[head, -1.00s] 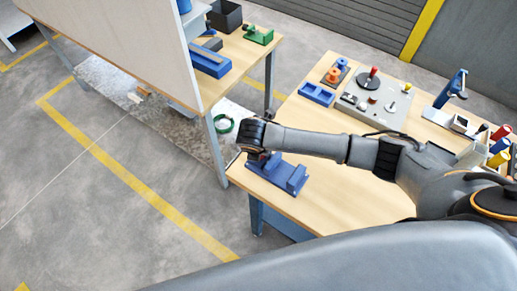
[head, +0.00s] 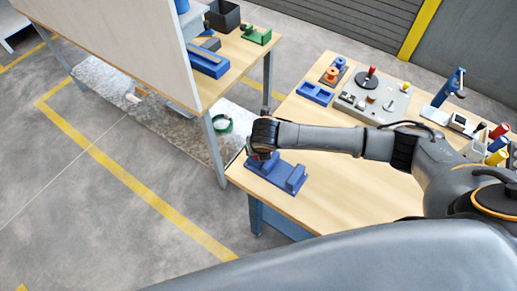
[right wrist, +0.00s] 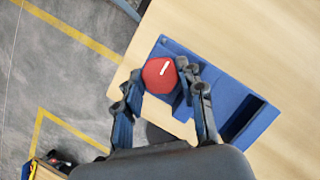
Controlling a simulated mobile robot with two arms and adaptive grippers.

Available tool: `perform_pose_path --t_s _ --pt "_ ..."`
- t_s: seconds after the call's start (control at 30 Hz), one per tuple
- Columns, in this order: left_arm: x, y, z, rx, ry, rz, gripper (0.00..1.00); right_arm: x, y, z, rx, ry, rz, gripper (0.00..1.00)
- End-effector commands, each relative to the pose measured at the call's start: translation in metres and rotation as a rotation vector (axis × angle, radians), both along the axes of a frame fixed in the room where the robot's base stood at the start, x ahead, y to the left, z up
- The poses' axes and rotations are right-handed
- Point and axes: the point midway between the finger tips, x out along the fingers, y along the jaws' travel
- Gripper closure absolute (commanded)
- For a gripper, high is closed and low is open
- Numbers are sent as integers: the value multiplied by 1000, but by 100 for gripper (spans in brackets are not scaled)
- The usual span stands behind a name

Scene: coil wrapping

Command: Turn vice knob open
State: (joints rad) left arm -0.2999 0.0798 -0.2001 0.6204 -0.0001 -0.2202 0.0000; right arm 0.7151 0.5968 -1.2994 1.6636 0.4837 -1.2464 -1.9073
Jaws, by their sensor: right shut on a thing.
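The blue vice (head: 292,177) sits at the near left corner of the wooden table. In the right wrist view its blue body (right wrist: 240,100) lies right of and below the round red knob (right wrist: 158,76), which carries a white mark. My right gripper (right wrist: 163,78) has its two fingers on either side of the knob and is shut on it. In the head view my right gripper (head: 258,154) is over the vice's left end and mostly hides the knob. My left gripper is not in view.
A blue tray (head: 315,94) and a grey board with knobs (head: 375,105) stand farther back on the table (head: 335,190). A blue clamp stand (head: 450,88) and coloured cylinders are at the right. Another bench (head: 243,60) stands behind left. The table right of the vice is clear.

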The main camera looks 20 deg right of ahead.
Motion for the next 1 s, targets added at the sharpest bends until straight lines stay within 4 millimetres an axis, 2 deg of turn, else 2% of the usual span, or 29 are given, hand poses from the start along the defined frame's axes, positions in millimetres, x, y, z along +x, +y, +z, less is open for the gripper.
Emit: perform_pose_path --t_s 0.17,0.2,0.3,0.67,0.83,1.0 --pt "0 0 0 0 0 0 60 0 0 0 -1 0 2 93" --pt "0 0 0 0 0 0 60 0 0 0 -1 0 2 57" --pt "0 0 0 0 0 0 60 0 0 0 -2 0 1 39" --pt "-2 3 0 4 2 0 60 -1 0 2 0 0 0 39" --pt "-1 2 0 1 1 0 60 -7 1 21 0 -3 2 39" --pt "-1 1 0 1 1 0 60 -21 3 54 0 -3 4 39"
